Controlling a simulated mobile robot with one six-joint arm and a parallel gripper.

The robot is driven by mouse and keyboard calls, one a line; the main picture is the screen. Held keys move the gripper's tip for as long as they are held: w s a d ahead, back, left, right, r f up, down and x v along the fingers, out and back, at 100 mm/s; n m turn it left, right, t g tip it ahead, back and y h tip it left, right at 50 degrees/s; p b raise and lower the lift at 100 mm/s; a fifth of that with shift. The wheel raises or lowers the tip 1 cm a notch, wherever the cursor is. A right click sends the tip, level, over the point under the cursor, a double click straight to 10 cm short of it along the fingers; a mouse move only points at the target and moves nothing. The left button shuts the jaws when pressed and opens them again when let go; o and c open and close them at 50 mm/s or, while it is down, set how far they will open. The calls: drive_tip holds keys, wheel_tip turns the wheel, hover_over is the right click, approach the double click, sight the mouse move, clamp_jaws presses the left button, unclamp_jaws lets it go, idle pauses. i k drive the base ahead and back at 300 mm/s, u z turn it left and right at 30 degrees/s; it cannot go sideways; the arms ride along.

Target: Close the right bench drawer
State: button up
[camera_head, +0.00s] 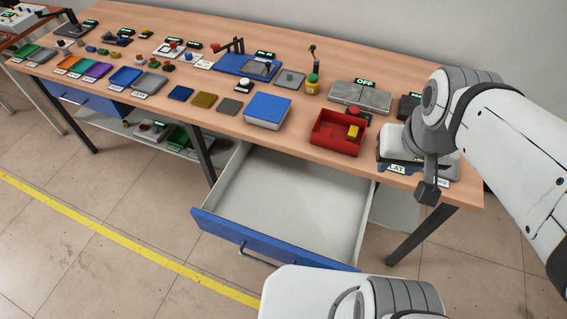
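The right bench drawer (290,195) is pulled far out from under the wooden bench, and its inside looks empty. Its blue front panel (232,228) faces the lower left, with a handle (258,256) on it. Part of the front is hidden behind a white link of my body. My gripper (428,192) is at the right, over the bench's front right edge and to the right of the drawer. It is apart from the drawer and its handle. The fingers are small and dark here, and their opening does not show clearly.
A red bin (328,145) with a yellow block (353,131) and a blue-lidded box (267,110) stand near the bench edge above the drawer. The left blue drawer (95,101) looks shut. A yellow line (110,237) crosses the clear floor at left.

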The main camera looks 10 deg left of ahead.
sight(288, 209)
drive_tip(key=z, duration=0.2)
drive_tip(key=k, duration=1.35)
drive_tip(key=u, duration=0.7)
drive_tip(key=i, duration=1)
drive_tip(key=u, duration=0.15)
drive_tip(key=k, duration=0.55)
drive_tip(key=z, duration=0.5)
drive_tip(key=i, duration=0.45)
drive_tip(key=u, duration=0.05)
